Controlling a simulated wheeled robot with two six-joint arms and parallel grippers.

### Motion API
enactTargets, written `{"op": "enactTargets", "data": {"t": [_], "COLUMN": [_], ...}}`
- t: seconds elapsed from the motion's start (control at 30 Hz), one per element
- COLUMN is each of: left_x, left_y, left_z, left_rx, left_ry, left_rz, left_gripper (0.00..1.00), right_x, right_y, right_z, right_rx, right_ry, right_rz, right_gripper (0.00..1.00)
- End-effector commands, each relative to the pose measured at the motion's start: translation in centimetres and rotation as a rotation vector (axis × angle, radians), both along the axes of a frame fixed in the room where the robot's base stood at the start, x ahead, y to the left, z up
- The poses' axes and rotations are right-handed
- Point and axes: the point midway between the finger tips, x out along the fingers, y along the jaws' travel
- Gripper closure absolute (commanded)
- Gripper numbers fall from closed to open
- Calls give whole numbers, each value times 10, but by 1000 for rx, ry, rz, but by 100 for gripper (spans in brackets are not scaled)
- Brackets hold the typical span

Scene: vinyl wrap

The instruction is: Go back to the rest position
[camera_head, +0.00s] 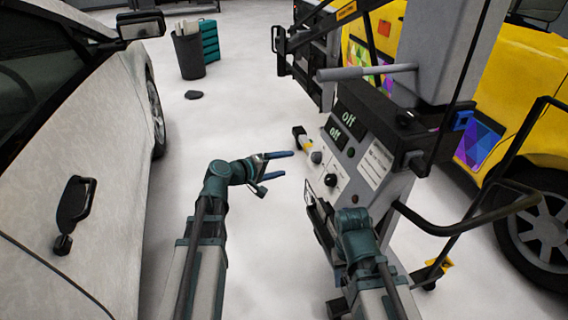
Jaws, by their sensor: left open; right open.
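My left arm reaches up from the bottom centre. Its gripper (287,164) has blue fingers spread apart with nothing between them. It is over the pale floor, left of the grey machine's control panel (350,150). My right arm comes up from the bottom right, in front of the machine. Its gripper (313,203) is close to the panel's lower left side, and I see nothing held in it. Whether it touches the machine cannot be told.
A white car (85,190) fills the left side. The grey machine and a yellow vehicle (520,60) with coloured patches fill the right. A black bin (188,57), teal crates (209,40) and a dark object (194,95) stand or lie farther back. Floor between is clear.

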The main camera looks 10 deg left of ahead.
Motion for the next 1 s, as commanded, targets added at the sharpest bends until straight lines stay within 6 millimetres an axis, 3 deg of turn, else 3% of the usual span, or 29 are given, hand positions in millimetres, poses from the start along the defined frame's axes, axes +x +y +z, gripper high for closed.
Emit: {"op": "enactTargets", "data": {"t": [0.27,0.37,0.47,0.53,0.63,0.8,1.0], "left_x": [-1,-12,-40,-69,-116,-186,-232], "left_y": [-3,-25,-67,-98,-127,-138,-124], "left_z": [1,5,9,10,10,22,45], "left_rx": [7,66,205,342,551,893,1178], "left_ry": [3,30,90,147,236,378,495], "left_rz": [-8,-72,-217,-351,-539,-791,-939], "left_gripper": [20,20,20,20,20,20,20], "right_x": [0,0,0,0,0,0,0], "right_y": [0,0,0,0,0,0,0], "right_z": [2,19,49,75,109,158,192], "right_rx": [0,0,0,0,0,0,0], "right_ry": [0,0,0,0,0,0,0], "right_rz": [0,0,0,0,0,-1,-1], "right_gripper": [50,50,50,50,50,50,50]}}
